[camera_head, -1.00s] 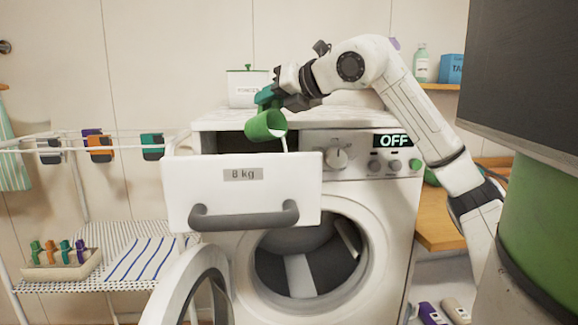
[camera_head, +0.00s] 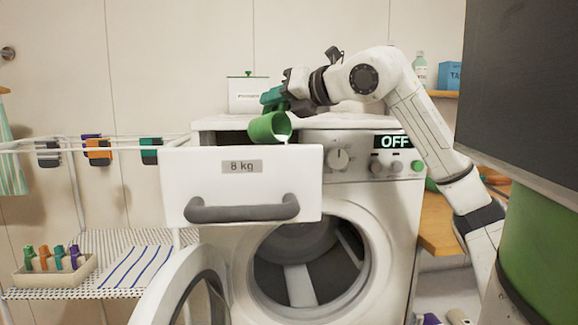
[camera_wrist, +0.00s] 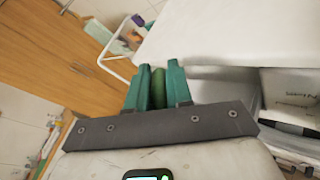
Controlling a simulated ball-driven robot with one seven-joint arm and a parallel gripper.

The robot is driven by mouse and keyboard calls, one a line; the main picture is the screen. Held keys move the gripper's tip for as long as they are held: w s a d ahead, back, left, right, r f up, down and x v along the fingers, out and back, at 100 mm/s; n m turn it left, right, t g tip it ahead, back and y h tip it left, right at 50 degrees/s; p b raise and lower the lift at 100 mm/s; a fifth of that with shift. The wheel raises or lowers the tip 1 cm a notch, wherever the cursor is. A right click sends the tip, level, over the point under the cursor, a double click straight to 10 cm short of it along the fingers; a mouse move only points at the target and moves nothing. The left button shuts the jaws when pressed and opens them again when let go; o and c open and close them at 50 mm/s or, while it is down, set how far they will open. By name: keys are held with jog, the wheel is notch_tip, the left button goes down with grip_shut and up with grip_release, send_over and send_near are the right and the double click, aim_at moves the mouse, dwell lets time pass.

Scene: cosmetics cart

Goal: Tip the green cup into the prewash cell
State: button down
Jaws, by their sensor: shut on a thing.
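The green cup (camera_head: 268,127) is tilted over the open detergent drawer (camera_head: 242,166) of the washing machine, its mouth toward the right. Something white shows at the cup's mouth. My gripper (camera_head: 272,100) is shut on the cup from above and behind. In the wrist view the green cup (camera_wrist: 158,90) shows as a narrow strip between the two teal fingers. The drawer's cells, including the prewash cell, are hidden behind its tall front panel, so I cannot tell which cell the cup is over.
A white box with a green knob (camera_head: 248,95) stands on the machine top. The round door (camera_head: 190,290) hangs open at lower left. A drying rack with coloured clips (camera_head: 97,150) is at left. The control panel (camera_head: 360,158) reads OFF.

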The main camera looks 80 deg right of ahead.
jog(key=shift+s+a+r+t+h+b, duration=0.2)
jog(key=shift+s+t+b, duration=0.35)
jog(key=shift+b, duration=0.75)
jog(key=shift+s+a+r+t+h+b, duration=0.1)
jog(key=shift+s+a+t+h+b, duration=0.2)
jog(key=shift+t+b, duration=0.7)
jog(key=shift+s+g+b, duration=0.1)
jog(key=shift+g+b, duration=0.15)
jog(key=shift+b, duration=0.2)
